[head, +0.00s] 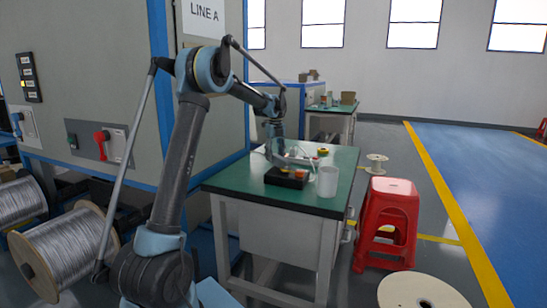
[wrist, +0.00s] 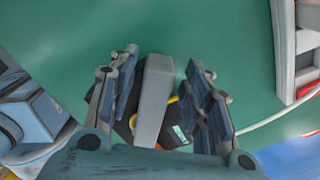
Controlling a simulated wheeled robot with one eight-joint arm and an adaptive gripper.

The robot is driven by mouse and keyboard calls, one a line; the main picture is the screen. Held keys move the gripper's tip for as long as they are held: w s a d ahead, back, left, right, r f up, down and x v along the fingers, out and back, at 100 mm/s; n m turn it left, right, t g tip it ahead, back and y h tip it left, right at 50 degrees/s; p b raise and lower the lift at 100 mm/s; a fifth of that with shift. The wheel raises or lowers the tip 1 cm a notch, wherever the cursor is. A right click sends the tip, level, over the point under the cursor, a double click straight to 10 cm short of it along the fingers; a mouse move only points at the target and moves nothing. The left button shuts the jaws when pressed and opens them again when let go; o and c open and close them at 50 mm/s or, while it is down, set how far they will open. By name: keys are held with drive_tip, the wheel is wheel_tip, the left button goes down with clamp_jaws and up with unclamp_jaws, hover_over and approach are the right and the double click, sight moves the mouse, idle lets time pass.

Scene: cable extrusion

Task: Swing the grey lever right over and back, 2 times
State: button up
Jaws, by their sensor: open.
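The grey lever (wrist: 154,97) shows in the wrist view as a pale grey bar standing up from a black box (wrist: 122,130). My gripper (wrist: 162,62) is open, with one finger on each side of the lever. The lever's foot is partly hidden by my gripper. In the head view the black box (head: 287,178) sits on the green-topped table (head: 240,186); the lever cannot be made out there.
A white cup (head: 328,182) stands right of the black box. A white cable (wrist: 275,116) runs right in the wrist view. A red stool (head: 388,215) stands beside the table. A cabinet (head: 95,80) is at left.

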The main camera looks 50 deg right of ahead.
wheel_tip(320, 180, up, 12)
drive_tip(key=shift+w, duration=0.15)
idle(0.3)
drive_tip(key=shift+f, duration=0.15)
